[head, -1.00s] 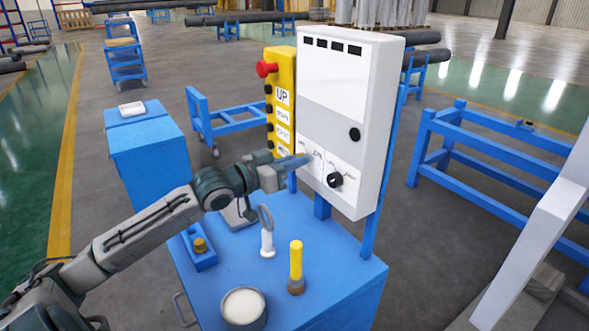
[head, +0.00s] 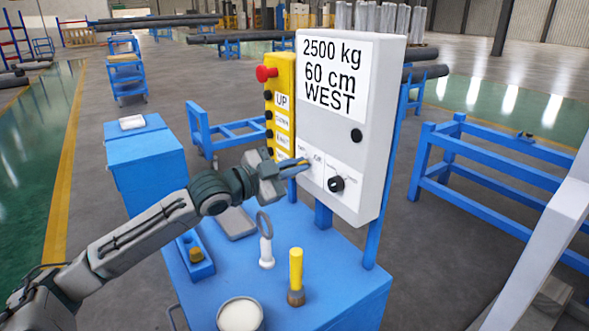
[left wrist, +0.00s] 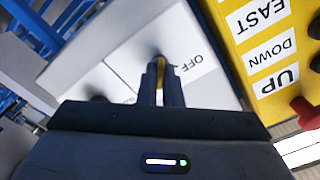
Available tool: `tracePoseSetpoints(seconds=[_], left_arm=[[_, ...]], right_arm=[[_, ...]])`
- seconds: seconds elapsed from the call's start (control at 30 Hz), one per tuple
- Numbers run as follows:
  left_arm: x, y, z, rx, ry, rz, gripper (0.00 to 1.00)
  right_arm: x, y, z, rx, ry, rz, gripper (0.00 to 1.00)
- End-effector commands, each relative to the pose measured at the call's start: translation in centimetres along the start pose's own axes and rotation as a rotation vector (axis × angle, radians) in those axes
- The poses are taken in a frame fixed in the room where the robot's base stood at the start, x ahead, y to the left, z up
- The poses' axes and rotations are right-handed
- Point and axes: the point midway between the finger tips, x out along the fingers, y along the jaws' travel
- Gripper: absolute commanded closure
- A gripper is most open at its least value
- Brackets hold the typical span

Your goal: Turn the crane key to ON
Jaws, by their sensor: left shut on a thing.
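The white control box (head: 312,112) stands on a blue post, and its screen (head: 337,80) reads "2500 kg 60 cm WEST". My left gripper (head: 304,164) reaches the lower left of its front. In the left wrist view the gripper (left wrist: 160,88) is shut on a small brassy key (left wrist: 160,66) at the key switch on the white panel (left wrist: 120,45). The fingers hide most of the key, so its exact angle is unclear. An OFF label (left wrist: 191,61) shows just right of the fingers there. My right gripper is not in view.
A yellow button pendant (head: 284,78) with a red knob hangs left of the box. A black rotary knob (head: 336,184) sits right of the key switch. The blue cart top (head: 335,262) holds a white-handled magnifier (head: 266,250), a yellow-handled tool (head: 296,272) and a cup (head: 240,316).

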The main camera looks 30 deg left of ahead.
Motion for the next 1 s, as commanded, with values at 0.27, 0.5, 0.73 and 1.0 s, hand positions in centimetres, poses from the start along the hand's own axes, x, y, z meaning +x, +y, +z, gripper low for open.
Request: tracePoseSetpoints(seconds=[0.27,0.5,0.73,1.0], left_arm=[[0.0,0.04,0.03,0.067,-0.001,0.001,1.0],[0.0,0.03,0.03,0.075,-0.001,0.001,1.0],[0.0,0.03,0.03,0.075,-0.001,0.001,0.91],[0.0,0.02,0.02,0.074,-0.001,0.0,0.73]], right_arm=[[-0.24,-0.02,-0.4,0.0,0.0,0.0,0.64],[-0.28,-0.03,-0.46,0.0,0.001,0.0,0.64],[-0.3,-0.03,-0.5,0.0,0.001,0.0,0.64],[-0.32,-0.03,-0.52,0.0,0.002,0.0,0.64]])
